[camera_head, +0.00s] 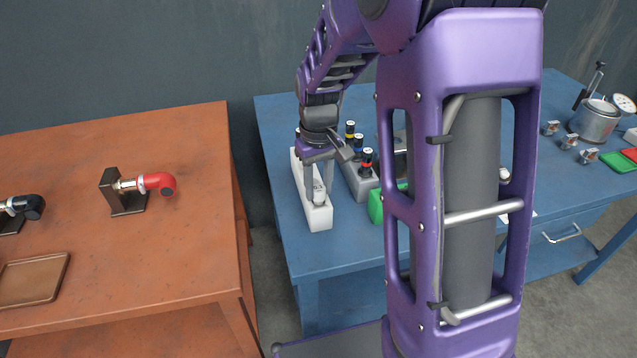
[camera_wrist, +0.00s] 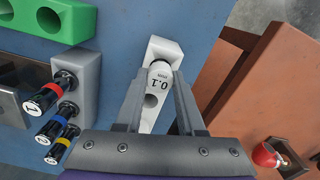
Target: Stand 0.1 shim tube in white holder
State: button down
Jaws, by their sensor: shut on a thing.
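The white holder (camera_head: 319,218) is a long narrow block on the blue table, near its left edge; its end also shows in the wrist view (camera_wrist: 165,48). A dark round hole in it is visible below the tube in the wrist view. The 0.1 shim tube (camera_wrist: 158,76) is white with a black "0.1" label. My gripper (camera_wrist: 161,82) is shut on it, one finger at each side. In the head view the tube (camera_head: 319,191) looks upright at the holder's near end, below my gripper (camera_head: 318,176). I cannot tell how deep its lower end sits.
A grey block (camera_wrist: 88,82) with several black tubes with red, blue and yellow bands stands beside the holder. A green block (camera_wrist: 45,18) lies near it. An orange table (camera_head: 120,230) with pipe fittings stands left across a gap. My arm hides the blue table's middle.

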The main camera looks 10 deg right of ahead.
aim_at(319, 188)
jog(key=shift+f, duration=0.4)
jog(key=shift+f, duration=0.1)
dwell(0.3)
jog(key=shift+c, duration=0.6)
grip_release()
jog(key=shift+r+p, duration=3.1)
jog(key=shift+r, duration=1)
